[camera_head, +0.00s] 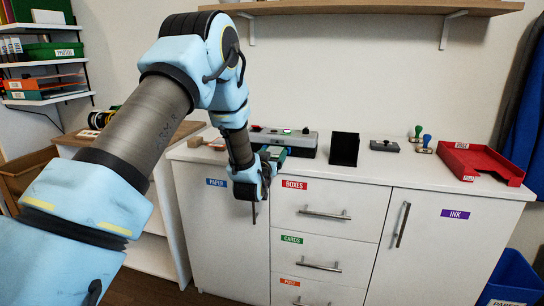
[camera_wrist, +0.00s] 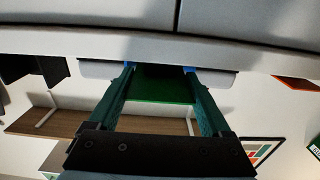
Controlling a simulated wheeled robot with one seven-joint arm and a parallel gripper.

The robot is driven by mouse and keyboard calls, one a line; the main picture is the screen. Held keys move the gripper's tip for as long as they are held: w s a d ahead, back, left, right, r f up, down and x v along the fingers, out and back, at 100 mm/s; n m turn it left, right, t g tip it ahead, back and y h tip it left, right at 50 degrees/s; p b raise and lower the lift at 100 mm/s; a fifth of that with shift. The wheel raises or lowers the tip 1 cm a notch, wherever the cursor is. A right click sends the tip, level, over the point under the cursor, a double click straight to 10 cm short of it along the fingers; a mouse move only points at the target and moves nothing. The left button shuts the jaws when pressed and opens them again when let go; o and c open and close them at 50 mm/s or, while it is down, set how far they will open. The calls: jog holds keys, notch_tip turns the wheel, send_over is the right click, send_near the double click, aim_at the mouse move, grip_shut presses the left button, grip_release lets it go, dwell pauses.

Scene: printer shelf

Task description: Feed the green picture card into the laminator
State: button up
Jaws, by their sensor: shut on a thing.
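The laminator (camera_head: 300,137) is a grey and black machine with a small green light, on the white cabinet top behind my gripper. My gripper (camera_head: 270,155) is at its front left, near the cabinet's front edge. In the wrist view, my gripper's (camera_wrist: 160,75) teal fingers are shut on the green card (camera_wrist: 165,85), which lies flat between them. The card's far edge meets a pale ledge (camera_wrist: 100,70) under a large grey surface. I cannot tell whether the card's edge is inside the slot. My wrist hides much of the card in the head view.
A black box (camera_head: 344,149), a dark stamp pad (camera_head: 384,146), stamps (camera_head: 425,143) and a red tray (camera_head: 480,163) stand to the right on the cabinet (camera_head: 400,172). A wooden wall shelf (camera_head: 370,7) is above. Small wooden blocks (camera_head: 195,142) lie left of my wrist.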

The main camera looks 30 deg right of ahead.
jog(key=shift+w+d, duration=0.4)
jog(key=shift+w, duration=0.05)
jog(key=o, duration=0.9)
jog(key=b+v, duration=0.2)
jog(key=v, duration=0.6)
